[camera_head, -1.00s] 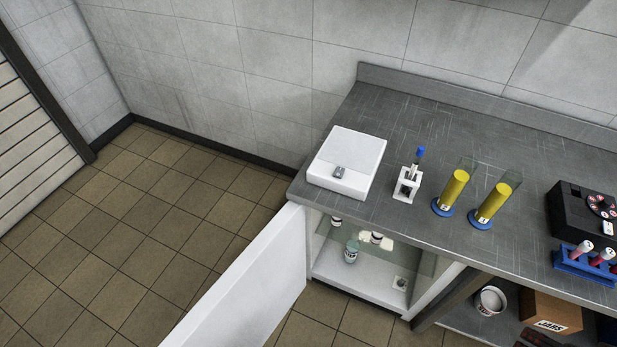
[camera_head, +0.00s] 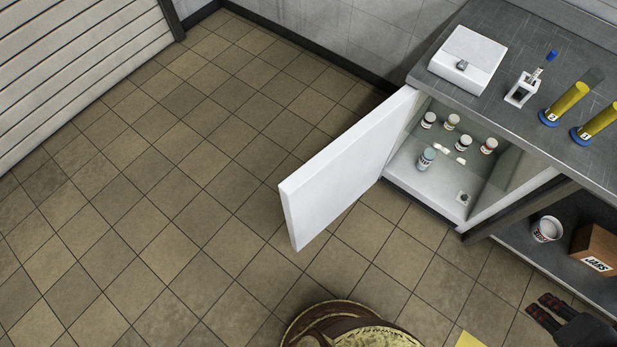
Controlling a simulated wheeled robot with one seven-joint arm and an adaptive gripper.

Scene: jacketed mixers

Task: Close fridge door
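The white fridge door (camera_head: 350,170) stands wide open, swung out to the left from its hinge side at the counter's left end. The fridge (camera_head: 425,187) is a small white cabinet under the counter, and its inside is exposed. Several small jars sit in it, among them a blue-green one (camera_head: 426,159) standing on the fridge floor. What looks like my gripper (camera_head: 538,304), dark with reddish fingers, shows at the lower right, partly cut off by the frame. It is well to the right of the door and not touching it. Its finger opening is too small to judge.
The grey counter (camera_head: 512,62) carries a white scale (camera_head: 468,58), a small white holder (camera_head: 522,90) and yellow cylinders (camera_head: 566,102). A white tub (camera_head: 547,229) and a cardboard box (camera_head: 596,248) sit on the shelf below. The tiled floor (camera_head: 150,200) left of the door is clear.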

